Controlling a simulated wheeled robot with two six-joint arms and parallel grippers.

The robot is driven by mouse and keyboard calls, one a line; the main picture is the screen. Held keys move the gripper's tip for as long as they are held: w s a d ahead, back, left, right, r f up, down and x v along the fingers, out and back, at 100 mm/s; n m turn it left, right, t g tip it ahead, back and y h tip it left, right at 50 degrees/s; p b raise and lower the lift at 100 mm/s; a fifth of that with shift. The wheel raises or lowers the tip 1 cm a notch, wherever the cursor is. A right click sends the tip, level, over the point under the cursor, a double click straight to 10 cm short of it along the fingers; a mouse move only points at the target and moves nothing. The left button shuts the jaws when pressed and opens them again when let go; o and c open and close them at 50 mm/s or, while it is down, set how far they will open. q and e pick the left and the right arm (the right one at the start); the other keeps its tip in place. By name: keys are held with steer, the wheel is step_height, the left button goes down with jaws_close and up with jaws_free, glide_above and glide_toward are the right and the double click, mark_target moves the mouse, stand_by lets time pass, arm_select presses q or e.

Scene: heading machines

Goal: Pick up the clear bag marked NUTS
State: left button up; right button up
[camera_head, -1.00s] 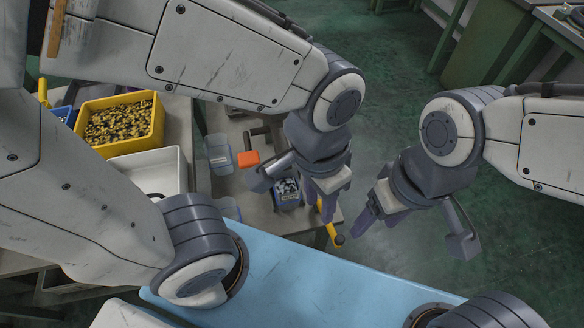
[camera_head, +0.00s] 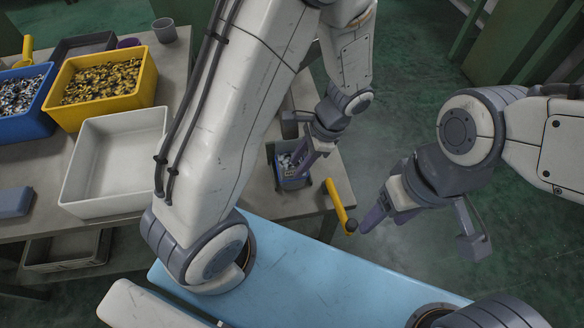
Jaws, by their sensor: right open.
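A small blue-edged pack with silvery pieces (camera_head: 291,166), which looks like the NUTS bag, lies on the workbench near its right end. Its marking is not readable now, and my gripper covers part of it. My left gripper (camera_head: 309,163) reaches down at the pack's right side, with its purple fingers overlapping it in the picture. I cannot tell whether they touch it or how far apart they are. My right gripper (camera_head: 372,217) is open and empty, off the bench's right end over the green floor.
A yellow bin of small brass-and-dark parts (camera_head: 100,88), a blue bin of silvery parts (camera_head: 22,102) and an empty white tray (camera_head: 115,162) stand on the bench at left. A grey cup (camera_head: 164,30) stands at the back.

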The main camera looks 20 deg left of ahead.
mark_target(282, 188)
arm_select(q)
steer(key=b+x, duration=0.1)
steer(key=x, duration=0.5)
steer(key=shift+s+d+f+b, duration=0.1)
steer(key=shift+s+f+b, duration=0.05)
steer(key=shift+f+b, duration=0.2)
steer(key=shift+c, duration=0.3)
jaws_close()
steer(key=shift+r, duration=0.1)
stand_by(0.7)
